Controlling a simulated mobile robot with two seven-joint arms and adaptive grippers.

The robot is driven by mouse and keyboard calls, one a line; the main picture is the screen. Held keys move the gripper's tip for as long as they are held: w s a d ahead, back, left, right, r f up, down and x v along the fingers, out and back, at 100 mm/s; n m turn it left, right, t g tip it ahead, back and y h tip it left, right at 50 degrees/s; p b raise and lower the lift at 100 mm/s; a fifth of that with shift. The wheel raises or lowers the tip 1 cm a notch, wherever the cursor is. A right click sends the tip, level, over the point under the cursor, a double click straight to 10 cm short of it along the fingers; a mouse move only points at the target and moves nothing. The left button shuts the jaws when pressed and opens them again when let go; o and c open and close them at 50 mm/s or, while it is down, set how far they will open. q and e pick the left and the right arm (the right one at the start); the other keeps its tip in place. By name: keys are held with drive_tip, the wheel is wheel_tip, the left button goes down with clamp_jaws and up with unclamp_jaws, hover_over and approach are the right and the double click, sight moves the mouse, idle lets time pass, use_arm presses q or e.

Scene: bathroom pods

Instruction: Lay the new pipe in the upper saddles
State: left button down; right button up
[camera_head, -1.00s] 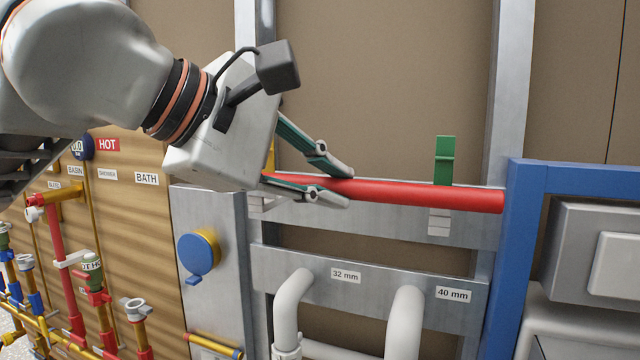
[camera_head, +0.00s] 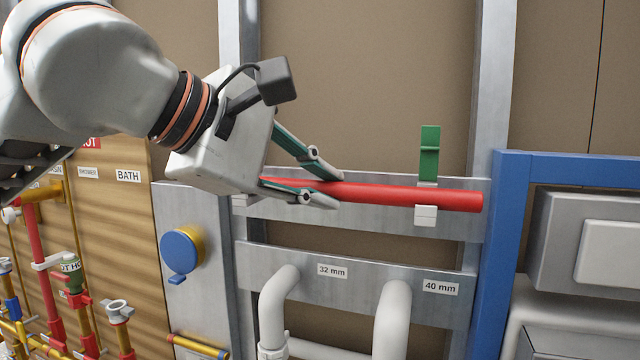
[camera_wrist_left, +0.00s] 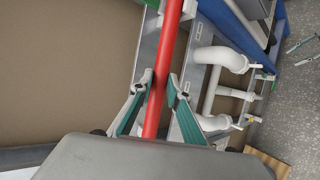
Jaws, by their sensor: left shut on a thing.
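My left gripper (camera_head: 331,189) is shut on a long red pipe (camera_head: 420,195), held roughly level in front of the upper grey rail (camera_head: 345,214). In the left wrist view the pipe (camera_wrist_left: 168,45) runs between the two fingers (camera_wrist_left: 155,87). A white saddle (camera_head: 426,216) with an upright green clip (camera_head: 430,150) is on the rail; the pipe crosses in front of its middle. Whether the pipe touches it cannot be told. Another white piece (camera_head: 240,200) shows at the rail's left end, partly behind the gripper. My right gripper is not in view.
A blue frame (camera_head: 490,260) stands close to the pipe's right end. Below are a lower rail (camera_head: 385,277) with 32 mm and 40 mm labels and white bent pipes (camera_head: 392,310). A blue round valve (camera_head: 180,251) and a pipe-covered wooden panel (camera_head: 110,230) are at left.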

use_arm(q)
drive_tip(key=c, duration=1.8)
unclamp_jaws()
drive_tip(key=shift+c, duration=0.2)
drive_tip(key=v, duration=1.2)
